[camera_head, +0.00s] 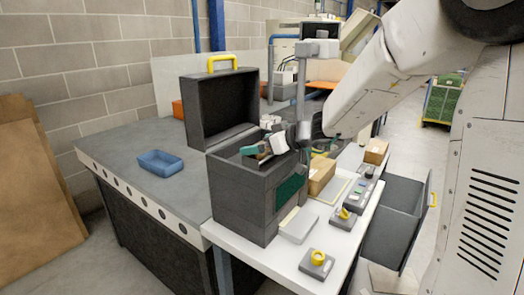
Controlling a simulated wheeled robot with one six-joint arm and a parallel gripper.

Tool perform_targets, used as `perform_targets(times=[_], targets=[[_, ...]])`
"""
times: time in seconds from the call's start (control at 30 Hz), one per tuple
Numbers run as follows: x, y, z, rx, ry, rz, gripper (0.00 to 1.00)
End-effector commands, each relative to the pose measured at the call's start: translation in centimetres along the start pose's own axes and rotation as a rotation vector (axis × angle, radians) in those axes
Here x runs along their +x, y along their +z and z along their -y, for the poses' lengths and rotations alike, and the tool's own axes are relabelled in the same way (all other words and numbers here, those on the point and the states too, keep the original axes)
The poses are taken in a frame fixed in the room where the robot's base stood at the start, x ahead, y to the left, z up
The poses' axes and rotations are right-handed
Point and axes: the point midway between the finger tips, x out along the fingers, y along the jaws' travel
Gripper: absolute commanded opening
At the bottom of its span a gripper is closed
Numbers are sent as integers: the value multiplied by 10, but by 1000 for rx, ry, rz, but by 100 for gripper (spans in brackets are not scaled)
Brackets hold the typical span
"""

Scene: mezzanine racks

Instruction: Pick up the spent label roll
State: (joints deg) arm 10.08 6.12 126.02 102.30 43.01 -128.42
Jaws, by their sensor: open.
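A dark grey box-like machine (238,205) with its lid (218,105) raised stands at the table's corner. My gripper (267,148) is open and reaches from the right over the machine's open top, with its tips low at the opening. A small pale piece (279,143) shows at the gripper, and a teal piece (254,149) lies just left of it. I cannot tell whether either is the spent label roll or part of my fingers. The machine's inside is mostly hidden by its front wall and my gripper.
A blue tray (160,162) sits on the grey table at left. On the white bench are yellow-knobbed units (317,262), a pale flat block (298,226) and a cardboard box (321,174).

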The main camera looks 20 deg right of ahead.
Motion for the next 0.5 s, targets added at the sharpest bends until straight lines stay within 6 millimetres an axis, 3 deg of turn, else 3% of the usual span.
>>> perform_targets(times=[0.1, 0.23, 0.5], targets=[[-1, 0, -1, 1, 1, 0, 100], [-1, 0, -1, 1, 1, 0, 68], [-2, 0, -1, 2, 2, 0, 68]])
